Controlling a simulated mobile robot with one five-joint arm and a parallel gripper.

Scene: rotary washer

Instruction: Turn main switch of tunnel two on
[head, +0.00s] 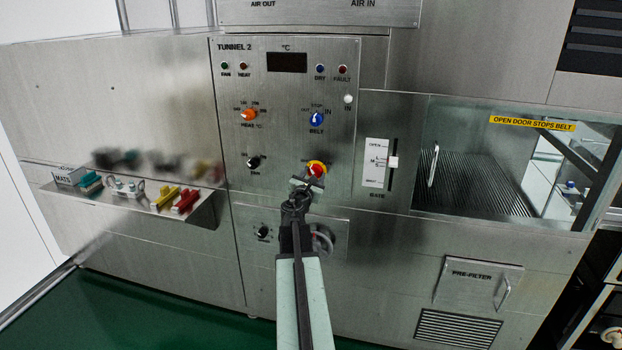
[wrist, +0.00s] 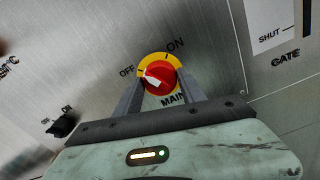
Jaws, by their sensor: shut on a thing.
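The red main switch knob (head: 317,170) sits on a yellow plate on the Tunnel 2 panel (head: 285,75). In the wrist view the knob (wrist: 162,78) has OFF, ON and MAIN lettering around it. Its white mark lies on the left side of the knob, toward OFF. My gripper (head: 306,183) reaches up to the knob from below. In the wrist view its two fingers (wrist: 160,92) stand on either side of the knob and are shut on it. They hide part of the lower plate and the end of the word MAIN.
Above are the orange heat knob (head: 249,114) and blue belt knob (head: 316,119). A black knob (head: 253,162) is left of the switch. The gate slider (head: 392,162) is to the right. A tray (head: 205,212) with coloured parts juts out at left.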

